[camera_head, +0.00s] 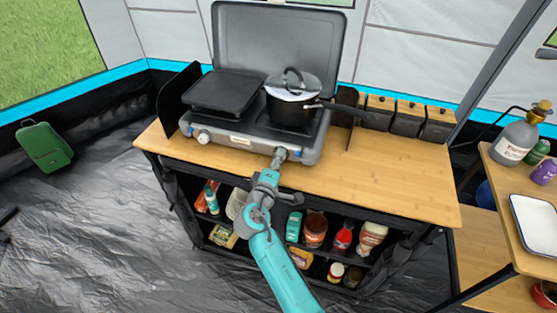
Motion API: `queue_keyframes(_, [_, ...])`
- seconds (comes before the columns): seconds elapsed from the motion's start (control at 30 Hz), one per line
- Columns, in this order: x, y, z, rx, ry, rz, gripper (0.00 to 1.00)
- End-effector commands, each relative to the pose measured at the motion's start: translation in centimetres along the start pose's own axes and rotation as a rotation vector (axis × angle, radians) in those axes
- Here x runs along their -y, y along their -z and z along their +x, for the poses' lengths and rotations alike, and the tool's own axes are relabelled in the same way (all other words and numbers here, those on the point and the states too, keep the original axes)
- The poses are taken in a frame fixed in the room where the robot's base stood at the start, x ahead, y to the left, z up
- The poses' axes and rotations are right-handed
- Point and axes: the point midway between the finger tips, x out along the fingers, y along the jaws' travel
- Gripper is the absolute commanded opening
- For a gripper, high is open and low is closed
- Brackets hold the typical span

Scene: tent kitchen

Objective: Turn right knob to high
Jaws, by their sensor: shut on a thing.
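The camping stove (240,145) stands on the left half of the wooden table, its grey lid raised behind. Its left knob (204,137), pale and round, shows on the front panel. The right knob is hidden behind my gripper (279,155), which is at the right part of the front panel. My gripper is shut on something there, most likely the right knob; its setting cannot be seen. My teal arm reaches up from the bottom of the picture. A black pot (289,110) with a lid sits on the right burner, its handle pointing right. A black griddle (224,92) covers the left side.
Several dark canisters (407,118) with wooden lids stand at the table's back right. The wooden table top (385,180) is clear at the right. Shelves below hold jars and bottles. A gas bottle (514,142) and a white tray (537,222) are on the right-hand table.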

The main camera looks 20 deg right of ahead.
Motion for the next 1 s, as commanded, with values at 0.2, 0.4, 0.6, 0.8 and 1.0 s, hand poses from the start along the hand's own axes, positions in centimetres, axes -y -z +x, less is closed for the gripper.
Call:
queue_keyframes(0.2, [-0.03, 0.12, -0.01, -0.003, 0.000, 0.000, 0.00])
queue_keyframes(0.4, [-0.01, 0.11, -0.02, -0.003, 0.000, 0.001, 0.60])
queue_keyframes(0.6, [0.07, 0.04, -0.02, -0.001, 0.001, 0.000, 0.60])
queue_keyframes(0.8, [0.15, -0.02, -0.02, 0.000, 0.002, 0.000, 0.60])
queue_keyframes(1.0, [0.20, -0.07, -0.01, -0.002, 0.002, 0.054, 0.60])
